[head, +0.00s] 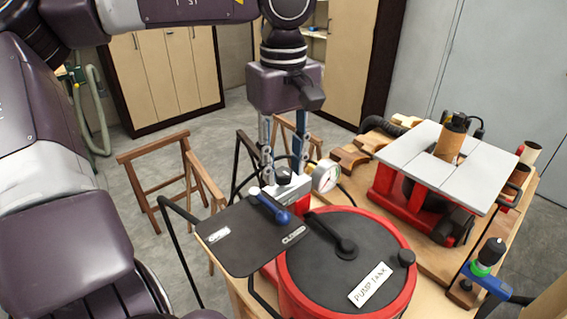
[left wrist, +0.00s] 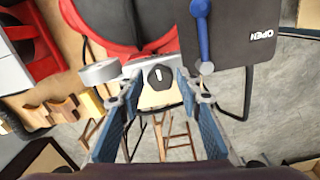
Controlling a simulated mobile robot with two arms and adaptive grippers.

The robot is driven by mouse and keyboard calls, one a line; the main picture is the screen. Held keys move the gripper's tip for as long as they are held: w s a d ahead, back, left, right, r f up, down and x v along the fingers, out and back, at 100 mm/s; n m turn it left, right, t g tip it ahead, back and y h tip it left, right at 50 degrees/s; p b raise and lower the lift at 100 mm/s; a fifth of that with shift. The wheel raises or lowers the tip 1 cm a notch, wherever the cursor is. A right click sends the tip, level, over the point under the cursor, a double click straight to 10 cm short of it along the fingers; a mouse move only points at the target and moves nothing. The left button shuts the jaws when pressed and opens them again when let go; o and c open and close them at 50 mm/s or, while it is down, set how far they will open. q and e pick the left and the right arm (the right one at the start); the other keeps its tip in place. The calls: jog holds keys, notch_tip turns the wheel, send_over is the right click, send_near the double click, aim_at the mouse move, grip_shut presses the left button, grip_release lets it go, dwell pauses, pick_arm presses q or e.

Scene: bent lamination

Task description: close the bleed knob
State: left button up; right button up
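A small black knob (head: 284,176) stands on a pale metal block (head: 290,192) beside the pump tank. In the left wrist view the same knob (left wrist: 159,77) is black with a white mark on its face. My left gripper (head: 284,163) points down at it, open. In the left wrist view its two blue-padded fingers (left wrist: 157,88) lie on either side of the knob, with a visible gap to each. My right gripper is not in view.
A round gauge (head: 326,176) sits close beside the knob. A blue-handled lever (head: 272,208) lies over a black panel (head: 243,252) marked OPEN and CLOSED. The red-rimmed pump tank (head: 318,272) is in front. A red-based machine (head: 440,165) stands on the bench at right.

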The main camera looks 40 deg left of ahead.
aim_at(283, 171)
pick_arm(q)
jog(key=shift+o, duration=0.7)
jog(key=shift+r, duration=0.3)
notch_tip(283, 171, up, 11)
jog(key=shift+r, duration=0.2)
